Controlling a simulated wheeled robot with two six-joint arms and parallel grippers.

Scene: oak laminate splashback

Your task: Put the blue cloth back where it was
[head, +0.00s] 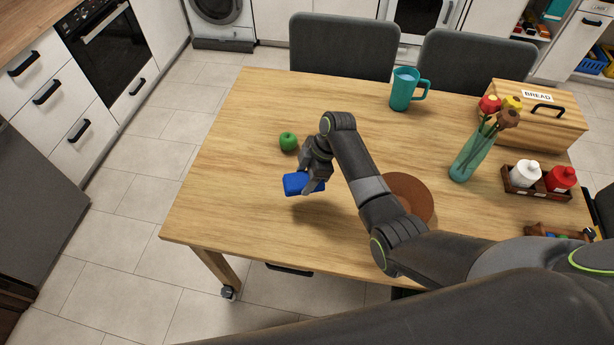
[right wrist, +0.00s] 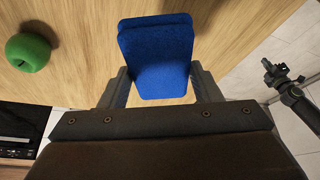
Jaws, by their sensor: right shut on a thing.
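The blue cloth (head: 298,184) is a folded, thick rectangular pad. My right gripper (head: 312,184) is shut on it and holds it over the left part of the wooden table (head: 240,205), with a shadow on the wood below. In the right wrist view the cloth (right wrist: 157,55) sticks out between the two fingers (right wrist: 160,88). A dark gripper, apparently my left one (right wrist: 283,76), shows small at the right of the right wrist view, over the floor; its jaws are too small to judge. It is not visible in the head view.
A green apple (head: 288,141) lies just beyond the cloth; it also shows in the right wrist view (right wrist: 28,52). A brown round mat (head: 412,192) lies partly behind my right arm. A teal mug (head: 404,90), flower vase (head: 470,155), condiment tray (head: 538,190) and bread box (head: 525,115) stand farther right.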

